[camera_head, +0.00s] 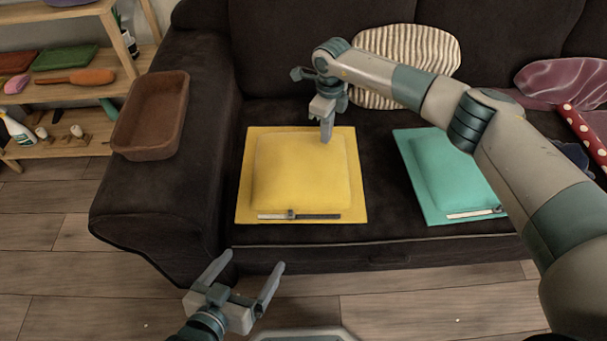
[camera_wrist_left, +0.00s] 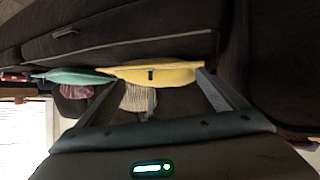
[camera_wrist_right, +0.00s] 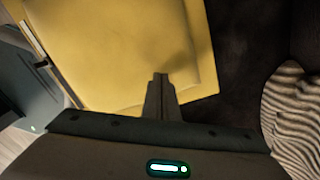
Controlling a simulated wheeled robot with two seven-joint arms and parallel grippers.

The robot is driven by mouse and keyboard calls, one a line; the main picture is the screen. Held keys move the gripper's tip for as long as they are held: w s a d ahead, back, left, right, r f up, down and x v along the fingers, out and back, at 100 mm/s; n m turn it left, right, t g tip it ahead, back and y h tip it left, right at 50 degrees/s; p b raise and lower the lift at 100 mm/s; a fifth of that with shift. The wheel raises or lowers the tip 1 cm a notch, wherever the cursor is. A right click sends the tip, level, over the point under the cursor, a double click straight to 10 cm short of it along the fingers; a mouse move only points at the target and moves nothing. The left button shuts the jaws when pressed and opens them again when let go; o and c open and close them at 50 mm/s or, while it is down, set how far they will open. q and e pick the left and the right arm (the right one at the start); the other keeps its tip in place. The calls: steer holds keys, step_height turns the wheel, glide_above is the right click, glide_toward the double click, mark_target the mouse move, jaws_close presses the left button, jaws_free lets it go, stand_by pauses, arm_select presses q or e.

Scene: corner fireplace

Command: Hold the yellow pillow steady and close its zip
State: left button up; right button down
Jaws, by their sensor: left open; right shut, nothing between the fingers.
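The yellow pillow (camera_head: 300,172) lies flat on the sofa seat; it also shows in the left wrist view (camera_wrist_left: 160,74) and the right wrist view (camera_wrist_right: 130,50). Its zip (camera_head: 320,216) runs along the front edge, with the dark slider (camera_head: 291,214) left of the middle, a light stretch to its left and a dark stretch to its right. My right gripper (camera_head: 327,138) is shut and empty at the pillow's back edge, right of its middle; contact is unclear. My left gripper (camera_head: 248,275) is open and empty in front of the sofa, short of the pillow.
A teal pillow (camera_head: 450,172) with its own zip lies to the right. A striped cushion (camera_head: 425,48) leans at the back. A brown tray (camera_head: 150,115) sits on the left armrest (camera_head: 185,185). Shelves stand at far left; floor in front is clear.

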arm_select(q)
steer(key=shift+f+b, duration=0.3)
stand_by(0.4)
steer(key=shift+w+d+r, duration=0.1)
steer(key=shift+w, duration=0.05)
steer(key=c, duration=1.2)
steer(key=shift+w+d, duration=0.2)
steer(key=shift+d, duration=0.05)
steer(key=c, duration=0.4)
steer(key=w+d+r+m+g+h, duration=0.2)
steer(key=w+d+m+g+h, duration=0.2)
steer(key=w+d, duration=0.3)
steer(key=shift+c, duration=0.2)
steer(key=w+a+r+m+g+y, duration=0.4)
steer(key=w+r+m+g, duration=0.3)
steer(key=m, duration=0.4)
steer(key=shift+w+r+m+g, duration=0.3)
steer(key=shift+r+m, duration=0.1)
steer(key=shift+r, duration=0.4)
